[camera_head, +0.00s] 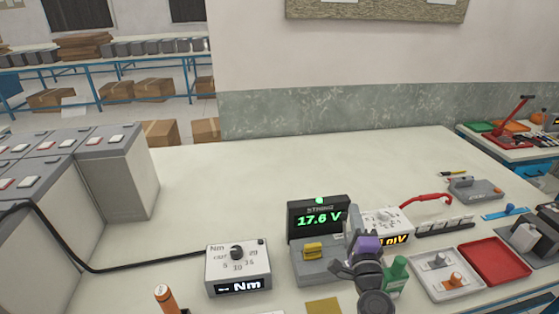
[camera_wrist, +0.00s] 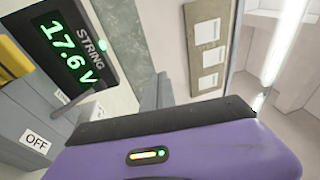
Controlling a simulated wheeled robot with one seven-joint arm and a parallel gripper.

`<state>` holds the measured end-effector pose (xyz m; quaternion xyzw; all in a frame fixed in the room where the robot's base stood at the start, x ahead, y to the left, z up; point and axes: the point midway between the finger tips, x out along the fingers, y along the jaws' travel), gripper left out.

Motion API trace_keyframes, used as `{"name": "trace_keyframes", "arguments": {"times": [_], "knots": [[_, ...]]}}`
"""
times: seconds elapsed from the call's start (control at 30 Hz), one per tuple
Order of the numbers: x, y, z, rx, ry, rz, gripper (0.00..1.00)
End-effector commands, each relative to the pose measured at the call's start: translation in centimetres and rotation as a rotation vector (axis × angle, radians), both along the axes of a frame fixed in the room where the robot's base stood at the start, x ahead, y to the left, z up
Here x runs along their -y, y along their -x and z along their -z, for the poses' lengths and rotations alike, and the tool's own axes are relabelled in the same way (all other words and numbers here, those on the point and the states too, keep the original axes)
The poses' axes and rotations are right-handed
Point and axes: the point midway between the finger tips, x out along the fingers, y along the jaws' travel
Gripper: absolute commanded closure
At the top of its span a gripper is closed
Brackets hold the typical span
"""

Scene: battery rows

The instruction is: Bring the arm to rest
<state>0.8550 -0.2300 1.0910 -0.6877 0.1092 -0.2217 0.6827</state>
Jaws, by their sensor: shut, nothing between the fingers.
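My arm rises from the bottom edge of the head view, and its purple-bodied gripper (camera_head: 353,213) is over the bench, in front of the string display. The grey fingers are together and empty; they also show in the wrist view (camera_wrist: 155,92) beyond the purple housing. The black string display (camera_head: 318,220) reads 17.6 V in green, with a green lamp lit on top. It fills the upper left of the wrist view (camera_wrist: 66,45). A grey switch box (camera_head: 318,268) with a yellow handle (camera_head: 313,249) stands below the display, left of my gripper. An OFF label shows in the wrist view.
Close by are a white meter box (camera_head: 385,222), partly hidden by my gripper, a green bottle (camera_head: 396,274), a white tray (camera_head: 447,285) and a red tray (camera_head: 494,261). A torque dial box (camera_head: 238,270) stands left. Grey battery cabinets (camera_head: 115,175) line the left. The bench's back middle is clear.

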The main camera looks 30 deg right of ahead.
Motion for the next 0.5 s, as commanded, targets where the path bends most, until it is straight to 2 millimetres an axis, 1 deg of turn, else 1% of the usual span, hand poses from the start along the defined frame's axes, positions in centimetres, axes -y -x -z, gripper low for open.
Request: {"name": "trace_keyframes", "arguments": {"times": [0.13, 0.2, 0.27, 0.33, 0.4, 0.5], "knots": [[0.0, 0.0, 0.0, -0.003, 0.005, 0.001, 1.0], [0.0, 0.0, -0.1, -0.016, 0.038, 0.007, 1.0], [-0.1, 0.0, -1.0, -0.022, 0.089, 0.014, 1.0], [-0.4, 0.3, -2.5, -0.028, 0.17, 0.025, 1.0], [-1.1, 1.4, -3.1, -0.056, 0.267, 0.036, 1.0], [-2.9, 3.8, -2.7, -0.117, 0.415, 0.043, 1.0]]}}
